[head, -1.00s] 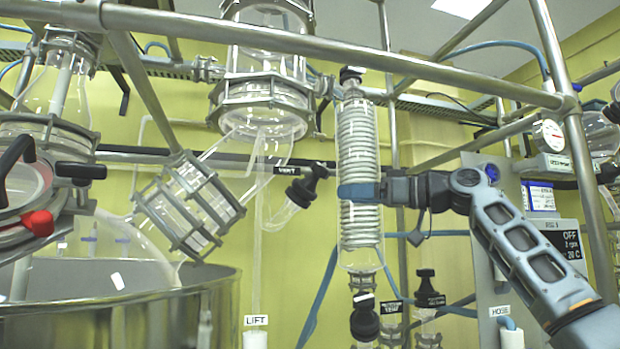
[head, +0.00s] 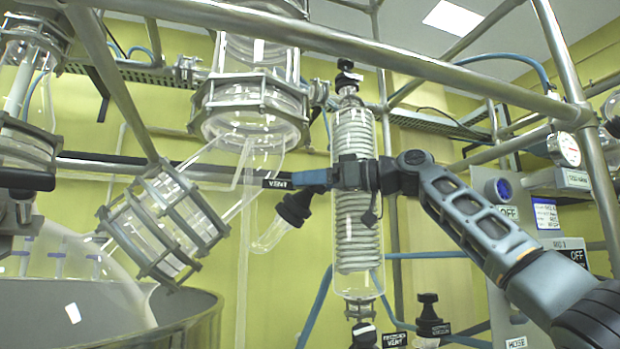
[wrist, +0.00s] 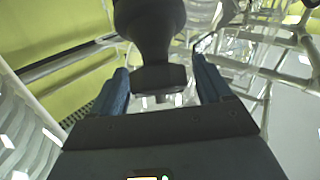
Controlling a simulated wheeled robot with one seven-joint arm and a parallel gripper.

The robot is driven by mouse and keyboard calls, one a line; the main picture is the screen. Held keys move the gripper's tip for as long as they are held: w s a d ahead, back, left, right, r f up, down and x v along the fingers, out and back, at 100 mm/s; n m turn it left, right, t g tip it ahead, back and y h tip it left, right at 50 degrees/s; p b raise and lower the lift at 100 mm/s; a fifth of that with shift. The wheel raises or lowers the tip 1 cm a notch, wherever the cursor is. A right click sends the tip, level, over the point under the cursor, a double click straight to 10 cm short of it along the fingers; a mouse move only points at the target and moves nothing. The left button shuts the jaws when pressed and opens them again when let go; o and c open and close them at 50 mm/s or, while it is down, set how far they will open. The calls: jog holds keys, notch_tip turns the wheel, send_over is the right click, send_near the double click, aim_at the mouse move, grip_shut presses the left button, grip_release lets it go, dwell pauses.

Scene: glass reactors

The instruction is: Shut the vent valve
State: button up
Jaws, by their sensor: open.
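The vent valve has a black knob (head: 294,206) on a short angled glass branch, below a black label (head: 278,183) that my gripper partly covers. My gripper (head: 308,178) reaches in from the right, in front of the coiled glass condenser, with its blue fingers at the upper right of this knob. In the wrist view, a black knob (wrist: 150,30) stands ahead of my open gripper (wrist: 160,82), its flared lower end between the two blue fingers. A gap shows on both sides, more clearly on the right. Contact cannot be told from the head view.
The coiled condenser (head: 356,230) stands close behind my gripper. A clamped glass joint (head: 165,222) and a steel vessel (head: 200,325) are at left. A metal frame bar (head: 400,60) crosses above. Other black knobs (head: 430,318) sit lower down. A control box (head: 510,215) is at right.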

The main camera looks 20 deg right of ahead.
jog(key=shift+w+a, duration=0.15)
jog(key=shift+a, duration=0.05)
jog(key=c, duration=1)
jog(key=shift+o, duration=0.2)
jog(key=shift+f+m, duration=0.1)
jog(key=shift+m, duration=0.2)
